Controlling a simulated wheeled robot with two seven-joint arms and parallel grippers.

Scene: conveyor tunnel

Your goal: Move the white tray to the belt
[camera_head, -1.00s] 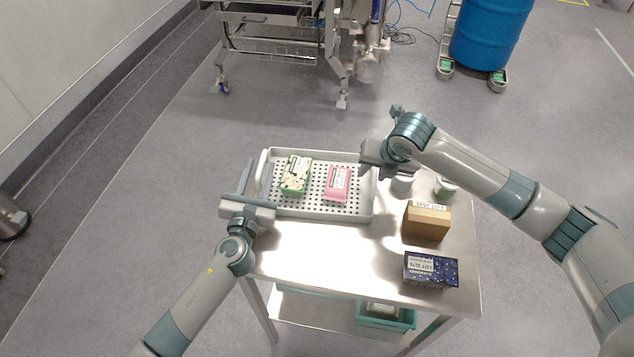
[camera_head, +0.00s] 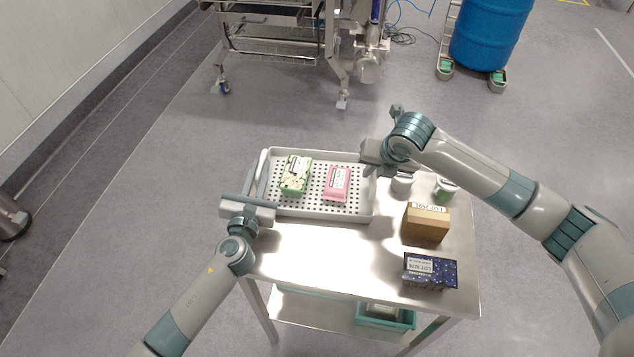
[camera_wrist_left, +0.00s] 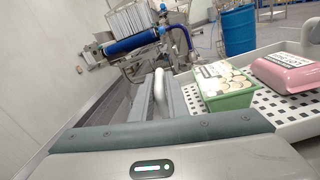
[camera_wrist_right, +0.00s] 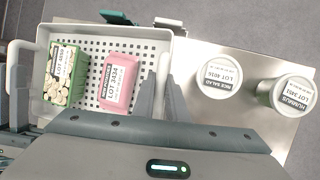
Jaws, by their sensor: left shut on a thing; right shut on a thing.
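The white tray (camera_head: 318,213), with a perforated floor, sits on the steel table. It holds a green patterned box (camera_head: 296,175) and a pink pack (camera_head: 337,183). My left gripper (camera_head: 251,182) is shut on the tray's left handle, which also shows in the left wrist view (camera_wrist_left: 159,86). My right gripper (camera_head: 371,169) is shut on the tray's right end; its fingers (camera_wrist_right: 163,98) straddle the handle there. The belt itself cannot be made out clearly; a steel machine frame (camera_head: 275,20) stands beyond the table.
On the table (camera_head: 330,250), right of the tray, stand two white tubs (camera_head: 401,184) (camera_head: 445,188), a brown box (camera_head: 426,222) and a dark blue box (camera_head: 431,270). A teal bin (camera_head: 385,317) is on the lower shelf. A blue drum (camera_head: 490,35) stands at the back right. Open floor separates table and machine.

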